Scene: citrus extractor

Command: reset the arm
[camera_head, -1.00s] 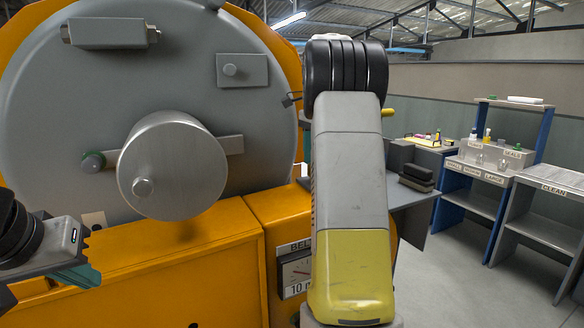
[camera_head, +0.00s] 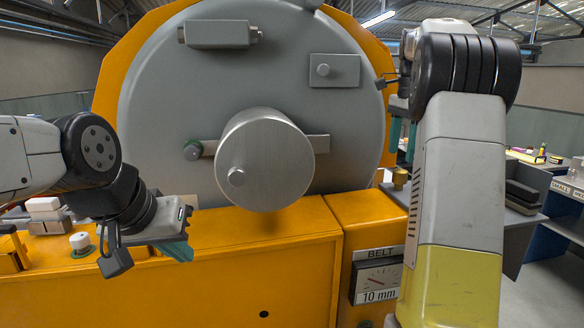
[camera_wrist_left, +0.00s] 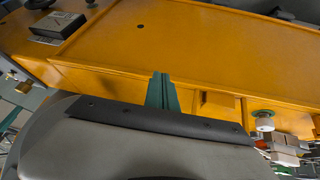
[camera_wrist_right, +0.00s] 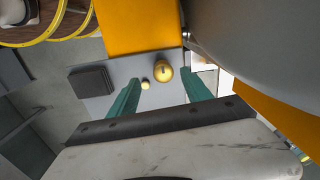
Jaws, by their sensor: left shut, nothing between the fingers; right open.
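My left gripper (camera_head: 180,250) is in front of the orange machine base, left of the big grey drum cover. Its teal fingers are shut and empty; in the left wrist view they meet (camera_wrist_left: 162,88) over the base's edge. My right arm stands upright at the right of the head view, and its gripper (camera_head: 402,140) is partly hidden behind it, beside the drum's right edge. In the right wrist view its teal fingers (camera_wrist_right: 160,95) are apart and empty. A brass knob (camera_wrist_right: 162,73) and a smaller yellow one (camera_wrist_right: 146,85) show beyond and between the fingertips.
The grey drum cover (camera_head: 160,120) with its projecting cylinder (camera_head: 275,165) fills the middle. A belt gauge (camera_head: 378,282) is on the orange front. A white-topped knob (camera_head: 79,241) is at left. A grey shelf with a dark block (camera_head: 523,195) is at right.

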